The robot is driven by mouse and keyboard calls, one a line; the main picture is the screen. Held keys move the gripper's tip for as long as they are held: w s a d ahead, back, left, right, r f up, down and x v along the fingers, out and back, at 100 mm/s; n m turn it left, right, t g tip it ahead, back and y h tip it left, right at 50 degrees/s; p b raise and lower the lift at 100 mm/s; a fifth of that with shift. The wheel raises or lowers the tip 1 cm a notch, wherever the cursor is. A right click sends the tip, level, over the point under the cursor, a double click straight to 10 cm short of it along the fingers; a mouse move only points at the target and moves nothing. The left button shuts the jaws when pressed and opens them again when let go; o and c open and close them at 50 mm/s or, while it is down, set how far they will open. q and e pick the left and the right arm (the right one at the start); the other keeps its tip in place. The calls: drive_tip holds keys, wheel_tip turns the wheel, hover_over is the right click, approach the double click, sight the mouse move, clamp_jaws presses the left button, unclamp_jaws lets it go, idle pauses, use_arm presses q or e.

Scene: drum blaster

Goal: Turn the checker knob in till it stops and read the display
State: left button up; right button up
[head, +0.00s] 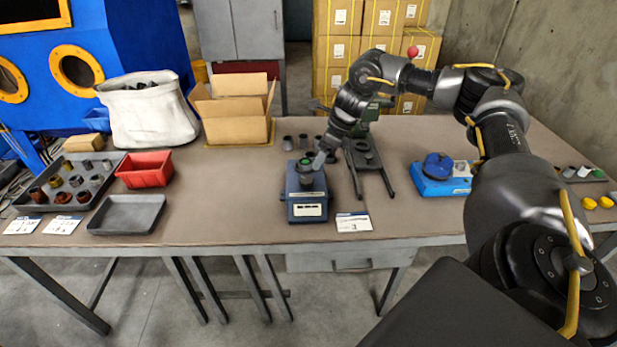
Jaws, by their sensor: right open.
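A blue checker box (306,192) stands near the table's front edge, with a pale panel (307,210) low on its front. The panel is too small to read. A dark round part with a green spot (305,161) is on top of the box. My left gripper is not in view.
A blue device with a round top (438,167) is further right. Left are a red bin (145,169), an empty grey tray (126,214) and a parts tray (40,198).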

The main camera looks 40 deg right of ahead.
sight(307, 179)
drive_tip(key=p+x, duration=0.1)
drive_tip(key=x, duration=0.9)
drive_tip(key=shift+w+a+f, duration=0.1)
drive_tip(key=shift+w+f, duration=0.1)
drive_tip(key=c, duration=1)
drive_tip(key=shift+o, duration=0.2)
drive_tip(key=shift+r, duration=0.1)
drive_tip(key=m+h+p, duration=0.1)
drive_tip(key=m+p, duration=0.2)
drive_tip(key=shift+s+a+m+t, duration=0.1)
drive_tip(key=shift+a+m+t, duration=0.05)
drive_tip(key=shift+m+t, duration=0.2)
drive_tip(key=shift+a+m+h+p, duration=0.1)
drive_tip(key=shift+m+h+p, duration=0.55)
drive_tip(key=shift+m, duration=0.5)
drive_tip(key=shift+m+h+p, duration=0.45)
drive_tip(key=shift+m+p, duration=0.35)
drive_tip(key=shift+m, duration=0.3)
